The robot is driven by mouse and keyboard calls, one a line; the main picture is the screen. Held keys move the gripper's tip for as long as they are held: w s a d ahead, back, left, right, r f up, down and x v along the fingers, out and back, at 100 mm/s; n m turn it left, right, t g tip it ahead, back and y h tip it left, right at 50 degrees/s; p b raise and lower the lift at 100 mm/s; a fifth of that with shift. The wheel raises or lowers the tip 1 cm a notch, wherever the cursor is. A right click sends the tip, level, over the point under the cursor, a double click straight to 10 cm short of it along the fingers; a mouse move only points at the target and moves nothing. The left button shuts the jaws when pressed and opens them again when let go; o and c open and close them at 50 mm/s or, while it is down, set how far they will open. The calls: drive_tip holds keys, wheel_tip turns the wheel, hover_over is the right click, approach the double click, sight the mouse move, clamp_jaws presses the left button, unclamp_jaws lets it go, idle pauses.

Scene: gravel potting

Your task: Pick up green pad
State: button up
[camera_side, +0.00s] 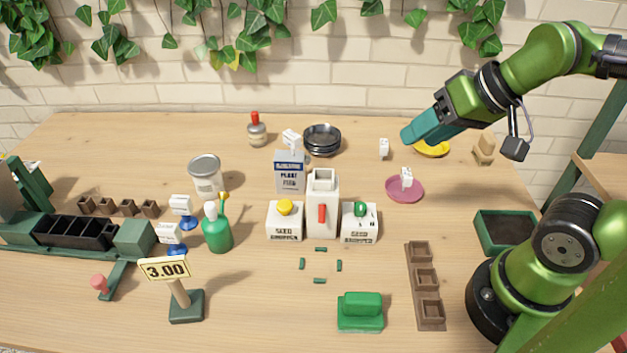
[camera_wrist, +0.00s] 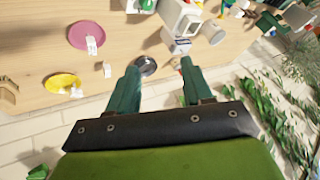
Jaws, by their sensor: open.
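The green pad (camera_side: 360,312), a green block with a raised grip-like top, sits on the wooden table near the front middle in the side view. I cannot make it out in the wrist view. My gripper (camera_side: 404,135) is high above the back right of the table, far from the pad. In the wrist view the two teal fingers of my gripper (camera_wrist: 158,68) are spread apart with nothing between them.
White dispensers (camera_side: 322,205) stand mid-table behind the pad. Pink (camera_side: 404,193) and yellow (camera_side: 432,150) saucers lie below my gripper. Small green marks (camera_side: 320,281) lie behind the pad.

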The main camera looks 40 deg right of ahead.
drive_tip(key=o, duration=0.7)
wheel_tip(320, 180, up, 11)
drive_tip(key=n+g+h, duration=0.2)
drive_tip(key=n+g, duration=0.5)
drive_tip(key=n, duration=0.6)
hover_over(364, 297)
drive_tip(key=f, duration=2.6)
drive_tip(key=shift+w+d+f, duration=0.15)
drive_tip(key=shift+d+f, duration=0.1)
drive_tip(key=shift+f, duration=0.1)
drive_tip(key=shift+a+f, duration=0.15)
drive_tip(key=shift+f, duration=1.4)
drive_tip(key=shift+a+f, duration=0.1)
drive_tip(key=shift+f, duration=1.4)
